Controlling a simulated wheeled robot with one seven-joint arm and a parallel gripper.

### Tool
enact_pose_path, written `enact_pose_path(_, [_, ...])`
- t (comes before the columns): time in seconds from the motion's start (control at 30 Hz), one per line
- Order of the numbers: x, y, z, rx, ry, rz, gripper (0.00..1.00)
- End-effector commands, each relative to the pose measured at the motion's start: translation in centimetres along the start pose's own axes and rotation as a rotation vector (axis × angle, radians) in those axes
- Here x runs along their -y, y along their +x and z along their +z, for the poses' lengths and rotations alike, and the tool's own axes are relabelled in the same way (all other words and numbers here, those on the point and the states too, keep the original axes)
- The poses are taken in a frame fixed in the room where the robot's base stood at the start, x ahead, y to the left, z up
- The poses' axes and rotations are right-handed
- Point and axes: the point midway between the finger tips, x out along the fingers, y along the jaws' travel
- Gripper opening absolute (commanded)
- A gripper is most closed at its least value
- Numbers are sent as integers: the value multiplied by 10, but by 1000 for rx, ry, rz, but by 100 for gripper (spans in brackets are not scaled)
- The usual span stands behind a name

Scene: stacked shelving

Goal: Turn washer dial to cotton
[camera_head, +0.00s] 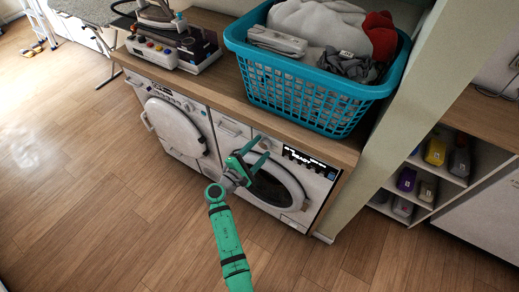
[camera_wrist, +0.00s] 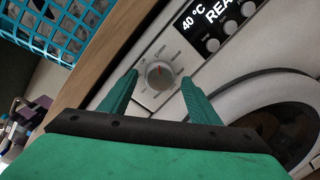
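The washer (camera_head: 290,165) is the white front-loading machine on the right under the wooden counter, with a round dark door (camera_head: 276,188). My gripper (camera_head: 250,158) is in front of the washer panel. In the wrist view its green fingers (camera_wrist: 158,92) are spread wide, with the dial between and beyond their tips. I see no contact with the dial.
A blue laundry basket (camera_head: 300,92) stands on the counter (camera_head: 222,82) above the washer. A second white machine (camera_head: 172,125) is to the left. A post (camera_head: 400,120) and shelves with bottles (camera_head: 432,165) are to the right. The wooden floor (camera_head: 100,220) in front is clear.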

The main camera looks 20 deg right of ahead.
Motion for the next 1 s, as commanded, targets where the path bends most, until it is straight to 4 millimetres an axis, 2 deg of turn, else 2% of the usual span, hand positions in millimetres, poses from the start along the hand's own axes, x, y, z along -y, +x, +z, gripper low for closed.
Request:
enact_pose_path(0.23, [-1, 0, 0, 0, 0, 1, 56])
enact_pose_path(0.37, [-1, -6, 0, -1, 0, 2, 56])
enact_pose_path(0.47, [-1, -19, 0, -1, 0, 3, 56])
enact_pose_path(0.8, [0, -82, 0, -2, 0, 2, 56])
enact_pose_path(1.0, [-1, -103, 0, -1, 1, 2, 56])
